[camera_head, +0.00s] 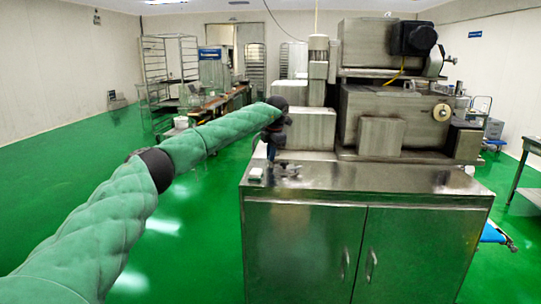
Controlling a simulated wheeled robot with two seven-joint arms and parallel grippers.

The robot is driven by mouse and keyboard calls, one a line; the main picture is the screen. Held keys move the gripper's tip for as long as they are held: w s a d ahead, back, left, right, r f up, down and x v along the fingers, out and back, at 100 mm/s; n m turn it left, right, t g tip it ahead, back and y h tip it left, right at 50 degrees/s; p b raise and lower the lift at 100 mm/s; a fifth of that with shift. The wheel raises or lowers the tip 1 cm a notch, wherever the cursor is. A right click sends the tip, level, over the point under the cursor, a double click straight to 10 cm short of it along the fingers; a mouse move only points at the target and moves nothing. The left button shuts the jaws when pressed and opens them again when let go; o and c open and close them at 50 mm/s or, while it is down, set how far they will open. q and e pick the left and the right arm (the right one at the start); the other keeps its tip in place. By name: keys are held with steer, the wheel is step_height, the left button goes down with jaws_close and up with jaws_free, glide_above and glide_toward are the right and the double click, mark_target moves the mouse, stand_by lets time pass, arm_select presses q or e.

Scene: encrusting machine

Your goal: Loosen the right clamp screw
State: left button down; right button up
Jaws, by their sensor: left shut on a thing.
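The encrusting machine (385,120) stands on a steel cabinet (310,240). My left arm reaches in from the left, and my left gripper (271,152) points down over the cabinet's left front corner. It is shut on a small part that its fingers mostly hide; by its place it appears to be a clamp screw, but I cannot tell whether it is the right one. Small metal fittings (288,169) lie on the cabinet top just right of the fingertips. A small white block (256,173) is just left of them. My right gripper is not in view.
The machine's steel housing rises close behind and right of my gripper. The front strip of the cabinet top is mostly clear. A wire rack (168,65) and a conveyor table (215,103) stand at the back left. The green floor (190,220) left of the cabinet is open.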

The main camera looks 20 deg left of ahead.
arm_select(q)
steer(key=shift+r, duration=0.1)
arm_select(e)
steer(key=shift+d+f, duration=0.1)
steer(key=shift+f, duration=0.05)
arm_select(q)
steer(key=c, duration=1.6)
jaws_free()
steer(key=shift+w, duration=0.1)
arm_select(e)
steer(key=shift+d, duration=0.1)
